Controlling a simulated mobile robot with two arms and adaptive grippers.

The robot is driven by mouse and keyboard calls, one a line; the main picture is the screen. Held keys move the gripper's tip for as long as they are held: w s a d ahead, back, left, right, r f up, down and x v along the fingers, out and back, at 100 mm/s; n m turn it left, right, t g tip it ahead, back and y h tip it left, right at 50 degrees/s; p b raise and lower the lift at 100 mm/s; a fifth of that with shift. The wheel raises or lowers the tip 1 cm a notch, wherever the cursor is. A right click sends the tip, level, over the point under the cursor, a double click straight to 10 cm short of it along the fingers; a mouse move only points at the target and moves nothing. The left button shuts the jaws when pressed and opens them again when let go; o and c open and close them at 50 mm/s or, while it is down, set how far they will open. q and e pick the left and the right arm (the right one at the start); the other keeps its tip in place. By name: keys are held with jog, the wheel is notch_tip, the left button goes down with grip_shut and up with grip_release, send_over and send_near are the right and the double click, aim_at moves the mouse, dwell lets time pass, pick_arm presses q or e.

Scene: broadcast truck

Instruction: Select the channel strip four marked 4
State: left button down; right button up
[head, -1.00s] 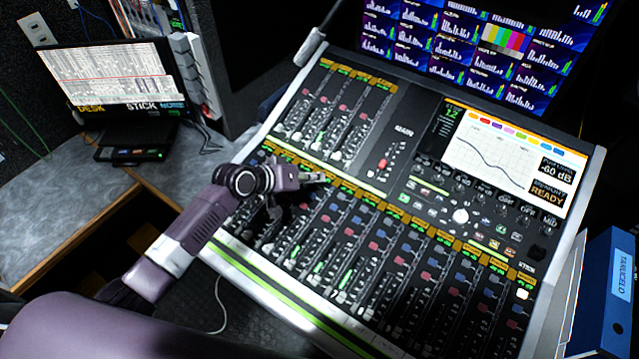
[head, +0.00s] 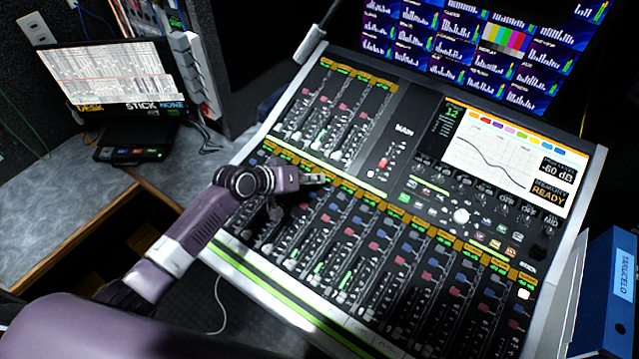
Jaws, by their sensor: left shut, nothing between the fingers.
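The mixing console (head: 395,115) fills the middle of the head view, tilted, with two banks of channel strips (head: 375,240). Each strip has small buttons, a fader and an orange label strip (head: 400,213) at its top. The digits on the labels are too small to read, so I cannot tell which strip is marked 4. My left gripper (head: 318,179) is shut and empty, over the upper left part of the lower bank, near the orange labels. It hides some strips under it. I cannot tell whether its tip touches the panel. My right gripper is not in view.
A console screen (head: 505,160) reads "-60 dB" and "READY". Monitors (head: 480,50) stand behind the console. A laptop-like display (head: 115,75) and a small button box (head: 130,154) are on the grey desk (head: 35,220) at left. A blue binder (head: 605,290) stands at right.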

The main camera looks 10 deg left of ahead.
pick_arm(q)
jog(key=shift+f+b, duration=0.35)
jog(key=shift+f, duration=0.1)
dwell(0.4)
dwell(0.3)
jog(key=shift+s+r+p, duration=0.1)
jog(key=shift+r+p, duration=0.75)
jog(key=shift+p, duration=0.05)
jog(key=shift+r, duration=0.1)
jog(key=shift+r+p, duration=0.25)
jog(key=shift+p, duration=0.15)
jog(key=r+p, duration=0.2)
jog(key=r, duration=0.1)
jog(key=r+p, duration=0.1)
jog(key=p, duration=0.1)
jog(key=shift+s+a+r, duration=0.15)
jog(key=shift+s, duration=0.15)
